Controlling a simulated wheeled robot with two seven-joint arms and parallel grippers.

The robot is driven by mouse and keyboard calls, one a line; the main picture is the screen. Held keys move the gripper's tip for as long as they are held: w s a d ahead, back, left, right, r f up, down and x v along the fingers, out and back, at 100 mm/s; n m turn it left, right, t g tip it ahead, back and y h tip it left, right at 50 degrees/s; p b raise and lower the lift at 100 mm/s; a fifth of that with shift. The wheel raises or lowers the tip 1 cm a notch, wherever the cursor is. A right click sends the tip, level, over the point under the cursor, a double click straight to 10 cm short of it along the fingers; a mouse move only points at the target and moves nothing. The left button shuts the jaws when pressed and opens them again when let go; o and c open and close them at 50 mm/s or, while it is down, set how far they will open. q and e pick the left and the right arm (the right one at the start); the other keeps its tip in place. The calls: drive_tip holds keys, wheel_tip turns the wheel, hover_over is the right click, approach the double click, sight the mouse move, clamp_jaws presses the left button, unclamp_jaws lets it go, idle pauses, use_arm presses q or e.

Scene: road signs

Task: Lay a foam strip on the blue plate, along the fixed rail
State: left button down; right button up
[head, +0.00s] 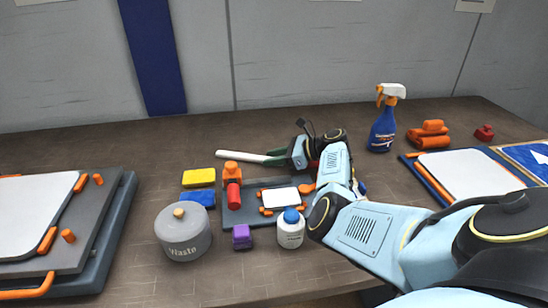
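My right gripper (287,158) is over the back middle of the table, its arm coming in from the right. A long thin white strip (238,155) with a green end lies left of its fingertips; I cannot tell whether they grip it. The fingers are small and partly hidden. A dark blue plate (408,161) at the right carries a white sheet and has an orange rail (434,186) along its left side. Another blue panel (516,152) with white markings is at the far right edge. My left gripper is not in view.
A grey tray (232,215) holds small orange and red parts and a white pad. Around it are a waste pot (183,232), yellow sponge (199,178), purple block (241,237) and blue-capped bottle (290,229). A spray bottle (383,122) stands behind. A stacked board (112,215) fills the left.

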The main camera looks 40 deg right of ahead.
drive_tip(key=shift+o, duration=1.2)
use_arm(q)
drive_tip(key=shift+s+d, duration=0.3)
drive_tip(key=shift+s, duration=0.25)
use_arm(e)
drive_tip(key=shift+r, duration=0.15)
